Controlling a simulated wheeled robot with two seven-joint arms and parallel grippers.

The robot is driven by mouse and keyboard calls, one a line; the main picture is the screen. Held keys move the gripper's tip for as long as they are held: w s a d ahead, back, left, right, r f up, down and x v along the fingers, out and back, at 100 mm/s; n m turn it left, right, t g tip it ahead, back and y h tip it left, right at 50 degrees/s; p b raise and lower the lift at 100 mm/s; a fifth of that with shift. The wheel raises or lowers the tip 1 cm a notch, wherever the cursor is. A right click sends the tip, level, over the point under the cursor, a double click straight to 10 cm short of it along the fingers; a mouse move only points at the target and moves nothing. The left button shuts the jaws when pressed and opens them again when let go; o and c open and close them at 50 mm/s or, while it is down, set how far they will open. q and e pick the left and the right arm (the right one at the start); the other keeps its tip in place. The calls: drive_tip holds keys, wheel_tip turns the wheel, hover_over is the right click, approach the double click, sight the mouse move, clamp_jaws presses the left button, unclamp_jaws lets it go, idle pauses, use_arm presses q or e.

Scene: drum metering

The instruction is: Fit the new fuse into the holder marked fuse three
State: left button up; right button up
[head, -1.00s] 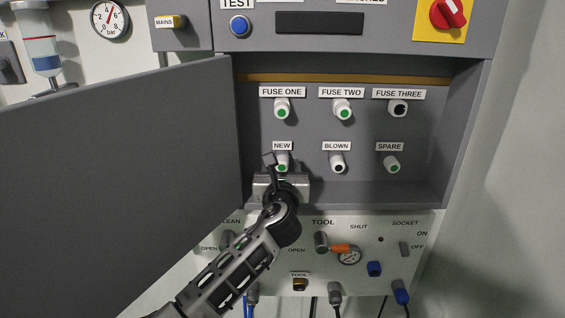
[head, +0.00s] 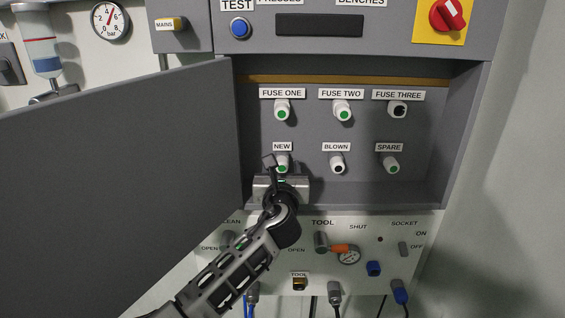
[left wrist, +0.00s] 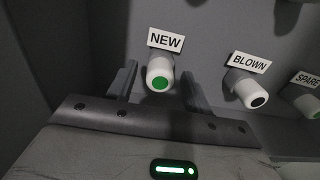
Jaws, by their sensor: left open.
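The new fuse (head: 282,165), white with a green end, sits under the NEW label in the open cabinet. It also shows in the left wrist view (left wrist: 159,74). My left gripper (head: 276,166) is open at this fuse, with one finger on each side of it in the left wrist view (left wrist: 158,84); I cannot tell whether they touch it. My right gripper is not in view.
Fuse one (head: 282,111) and fuse two (head: 342,111) have green ends. The blown fuse (head: 337,164) has a black end; the spare (head: 391,165) is green. The open cabinet door (head: 120,180) stands at left.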

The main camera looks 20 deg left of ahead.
sight(282, 168)
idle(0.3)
use_arm(q)
drive_tip(key=shift+p, duration=0.35)
clamp_jaws()
drive_tip(key=shift+p+v, duration=1)
drive_tip(key=shift+v, duration=0.55)
drive_tip(key=shift+p+v, duration=0.8)
drive_tip(key=shift+v, duration=0.65)
